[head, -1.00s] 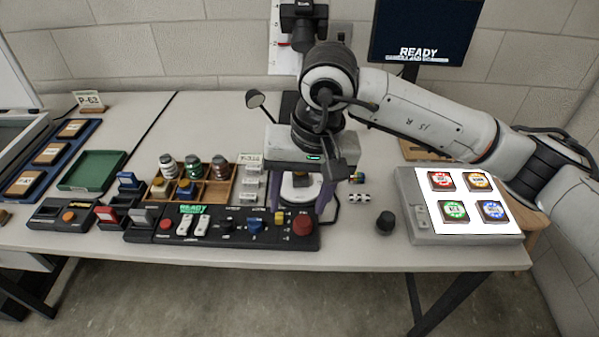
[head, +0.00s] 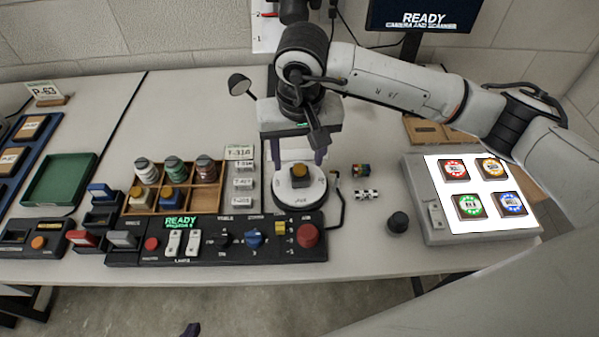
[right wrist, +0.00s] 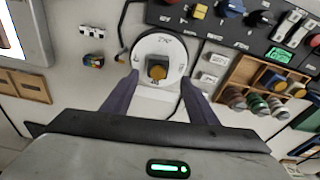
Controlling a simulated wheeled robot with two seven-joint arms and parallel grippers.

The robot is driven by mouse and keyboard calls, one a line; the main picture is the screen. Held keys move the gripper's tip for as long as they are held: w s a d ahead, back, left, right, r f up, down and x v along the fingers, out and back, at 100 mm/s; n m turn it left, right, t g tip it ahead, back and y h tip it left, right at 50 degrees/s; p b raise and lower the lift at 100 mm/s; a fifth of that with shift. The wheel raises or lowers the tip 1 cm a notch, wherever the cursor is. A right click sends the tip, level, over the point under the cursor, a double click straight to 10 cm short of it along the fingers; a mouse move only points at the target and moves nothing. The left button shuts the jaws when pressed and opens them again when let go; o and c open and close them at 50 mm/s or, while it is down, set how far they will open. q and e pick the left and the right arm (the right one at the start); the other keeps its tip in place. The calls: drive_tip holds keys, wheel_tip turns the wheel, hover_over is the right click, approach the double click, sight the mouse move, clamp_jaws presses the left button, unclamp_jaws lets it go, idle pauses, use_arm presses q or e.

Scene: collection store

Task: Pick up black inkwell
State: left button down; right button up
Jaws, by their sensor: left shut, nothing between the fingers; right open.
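The black inkwell, a small dark squarish bottle with an orange-yellow stopper (head: 299,171), stands upright on a round white stand (head: 300,190). It also shows in the right wrist view (right wrist: 157,70) near the middle of the stand. My right gripper (head: 297,158) is open and empty, behind and above the inkwell. In the right wrist view its two dark purple fingers (right wrist: 160,92) are spread on either side of the inkwell, apart from it. Only a purple tip of my left gripper (head: 190,329) shows at the bottom edge; it is shut and empty.
A black control panel (head: 215,250) lies in front of the stand. A wooden tray (head: 205,195) with several jars is to the left. A dark round knob (head: 398,222), small striped blocks (head: 367,195) and a lit pad (head: 430,225) are to the right.

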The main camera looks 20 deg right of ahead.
sight(300, 169)
drive_tip(key=f, duration=0.4)
drive_tip(key=shift+d+p, duration=0.25)
drive_tip(key=shift+p, duration=0.15)
drive_tip(key=shift+w+f, duration=0.1)
drive_tip(key=shift+f, duration=0.3)
drive_tip(key=shift+r, duration=0.1)
drive_tip(key=c, duration=1.2)
